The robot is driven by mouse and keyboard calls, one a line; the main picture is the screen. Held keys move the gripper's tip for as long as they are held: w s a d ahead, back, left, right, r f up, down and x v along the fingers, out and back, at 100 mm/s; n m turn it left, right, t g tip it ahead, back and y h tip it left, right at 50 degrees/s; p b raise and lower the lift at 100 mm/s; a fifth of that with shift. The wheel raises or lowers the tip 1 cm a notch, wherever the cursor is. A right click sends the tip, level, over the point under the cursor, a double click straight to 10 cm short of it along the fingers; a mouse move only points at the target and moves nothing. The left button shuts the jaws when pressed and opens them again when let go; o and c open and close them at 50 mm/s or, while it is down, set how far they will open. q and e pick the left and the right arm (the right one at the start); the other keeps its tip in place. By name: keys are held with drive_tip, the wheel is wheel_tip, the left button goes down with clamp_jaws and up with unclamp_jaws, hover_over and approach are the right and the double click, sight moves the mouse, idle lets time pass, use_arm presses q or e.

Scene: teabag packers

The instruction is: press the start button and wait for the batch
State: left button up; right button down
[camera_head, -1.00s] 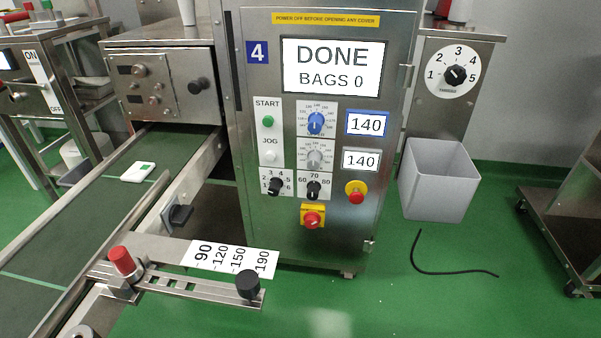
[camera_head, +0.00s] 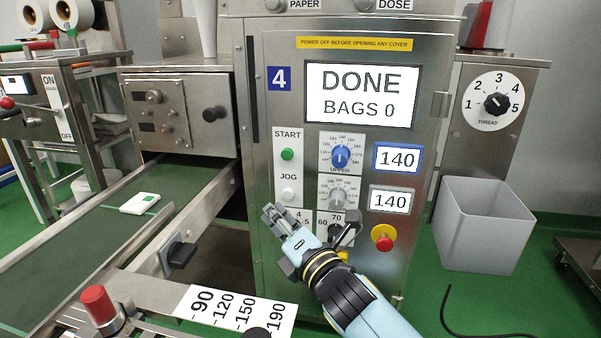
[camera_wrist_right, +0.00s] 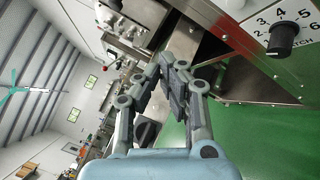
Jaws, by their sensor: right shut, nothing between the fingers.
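The green start button (camera_head: 287,154) sits under the START label on the steel cabinet of machine 4, with the white jog button (camera_head: 289,194) below it. The display (camera_head: 362,95) reads DONE, BAGS 0. My right gripper (camera_head: 270,211) is shut and empty, in front of the panel just below and left of the jog button. It covers part of the lower dials. In the right wrist view my right gripper (camera_wrist_right: 172,75) shows its fingers together, with a black dial (camera_wrist_right: 282,38) at the upper right. My left gripper is not in view.
A red emergency knob (camera_head: 383,238) is right of my right arm. A grey bin (camera_head: 482,226) stands at the right. A red knob (camera_head: 98,304) rises at the front left.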

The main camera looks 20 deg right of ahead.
sight(287, 154)
use_arm(q)
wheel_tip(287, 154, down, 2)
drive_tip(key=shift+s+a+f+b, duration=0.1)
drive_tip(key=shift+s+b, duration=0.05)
drive_tip(key=shift+b, duration=0.8)
use_arm(e)
drive_tip(key=shift+t, duration=0.7)
drive_tip(key=w+r, duration=0.1)
drive_tip(key=r, duration=0.1)
drive_tip(key=w+r, duration=0.2)
drive_tip(key=shift+w+r, duration=0.1)
drive_tip(key=shift+w, duration=0.15)
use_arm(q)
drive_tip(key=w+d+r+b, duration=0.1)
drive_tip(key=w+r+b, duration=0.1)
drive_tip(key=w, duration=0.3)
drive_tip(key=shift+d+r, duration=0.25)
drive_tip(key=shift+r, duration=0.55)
use_arm(e)
drive_tip(key=shift+w+d, duration=0.85)
drive_tip(key=shift+w, duration=0.35)
drive_tip(key=shift+w+d, duration=0.8)
drive_tip(key=shift+w, duration=0.4)
drive_tip(key=shift+w+d, duration=0.85)
drive_tip(key=shift+w, duration=0.35)
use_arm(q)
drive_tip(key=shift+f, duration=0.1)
use_arm(e)
drive_tip(key=shift+w+d, duration=0.1)
drive_tip(key=shift+w, duration=0.05)
